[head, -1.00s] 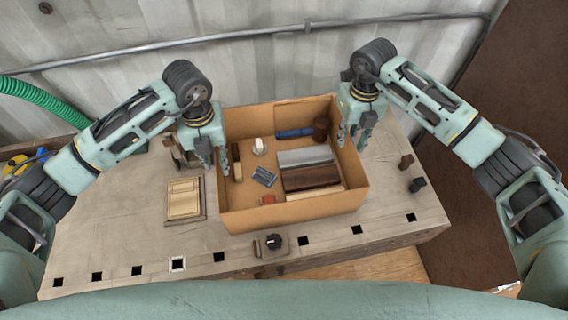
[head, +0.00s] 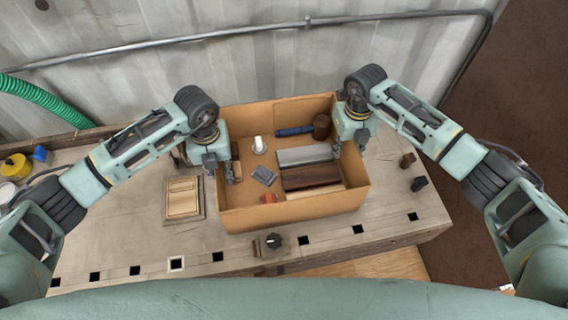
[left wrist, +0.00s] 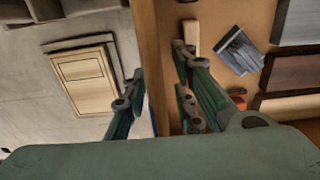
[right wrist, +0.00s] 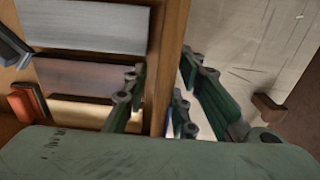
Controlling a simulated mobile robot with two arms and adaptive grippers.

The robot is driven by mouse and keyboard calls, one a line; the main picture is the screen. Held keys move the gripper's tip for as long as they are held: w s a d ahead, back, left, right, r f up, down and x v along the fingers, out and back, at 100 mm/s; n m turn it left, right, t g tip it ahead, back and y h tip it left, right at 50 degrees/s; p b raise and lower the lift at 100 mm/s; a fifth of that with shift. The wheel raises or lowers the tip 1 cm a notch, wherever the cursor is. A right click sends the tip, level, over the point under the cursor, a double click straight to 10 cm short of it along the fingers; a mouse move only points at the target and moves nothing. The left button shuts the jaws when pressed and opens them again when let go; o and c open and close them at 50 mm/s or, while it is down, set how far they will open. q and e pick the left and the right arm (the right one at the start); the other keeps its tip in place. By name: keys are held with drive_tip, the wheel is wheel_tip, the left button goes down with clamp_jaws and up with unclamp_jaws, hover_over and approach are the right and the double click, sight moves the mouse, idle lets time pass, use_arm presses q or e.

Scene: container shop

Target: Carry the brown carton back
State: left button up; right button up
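The brown carton (head: 295,211) is an open-topped box on the workbench, filled with small items. My left gripper (head: 224,178) is at its left wall. In the left wrist view the wall's rim (left wrist: 150,60) runs between the spread fingers, one outside and the other inside. My right gripper (head: 350,150) is at the right wall. In the right wrist view that rim (right wrist: 168,70) also passes between the fingers, with gaps visible. Both grippers look open around the walls, not clamped. The lower fingertips are partly hidden in the head view.
The carton holds wood blocks, a grey block (head: 304,156), a blue roll (head: 294,131) and a white item (head: 259,146). A pale wooden panel (head: 184,198) lies left of it.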

use_arm(q)
drive_tip(key=shift+f, duration=0.75)
use_arm(e)
drive_tip(key=shift+f, duration=0.75)
use_arm(q)
drive_tip(key=shift+c, duration=0.4)
use_arm(e)
drive_tip(key=shift+c, duration=0.4)
use_arm(q)
clamp_jaws()
use_arm(e)
clamp_jaws()
use_arm(q)
drive_tip(key=shift+r, duration=0.15)
use_arm(e)
drive_tip(key=shift+w+r, duration=0.1)
drive_tip(key=shift+r, duration=0.05)
